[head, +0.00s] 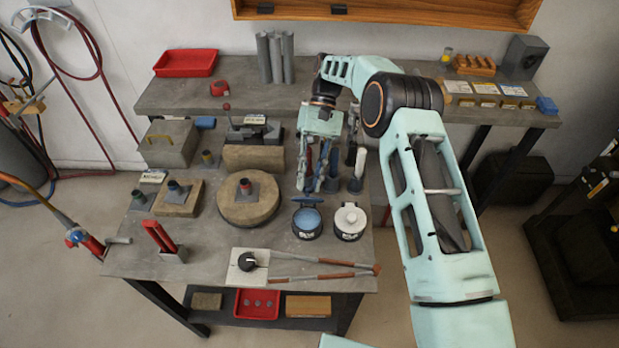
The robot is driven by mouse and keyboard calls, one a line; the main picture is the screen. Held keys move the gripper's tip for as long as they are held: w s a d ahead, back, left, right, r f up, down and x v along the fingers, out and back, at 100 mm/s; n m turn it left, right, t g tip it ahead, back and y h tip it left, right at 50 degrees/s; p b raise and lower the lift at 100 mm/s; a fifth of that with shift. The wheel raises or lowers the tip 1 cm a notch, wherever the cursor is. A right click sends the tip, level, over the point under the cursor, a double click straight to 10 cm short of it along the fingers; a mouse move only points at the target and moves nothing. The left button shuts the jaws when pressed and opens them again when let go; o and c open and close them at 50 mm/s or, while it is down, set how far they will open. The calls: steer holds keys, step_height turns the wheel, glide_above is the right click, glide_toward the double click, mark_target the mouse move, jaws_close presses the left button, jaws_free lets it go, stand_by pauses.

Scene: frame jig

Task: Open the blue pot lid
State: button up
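The blue pot (307,222) is a small dark round pot near the table's front right, with a blue round top surface. A blue curved piece (305,201) shows at its back rim. I cannot tell whether this is a raised lid or a handle. My gripper (317,186) points down just behind and above the blue pot, and appears apart from it. Its fingers overlap blue and grey items behind, so its opening is unclear. I see nothing clearly held.
A similar pot with a white knobbed lid (350,218) stands close on the right. A round wooden block (247,203) is to the left.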

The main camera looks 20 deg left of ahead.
steer(key=o, duration=0.3)
steer(key=shift+r, duration=0.15)
step_height(320, 180, up, 10)
stand_by(0.4)
steer(key=shift+s, duration=0.15)
stand_by(0.3)
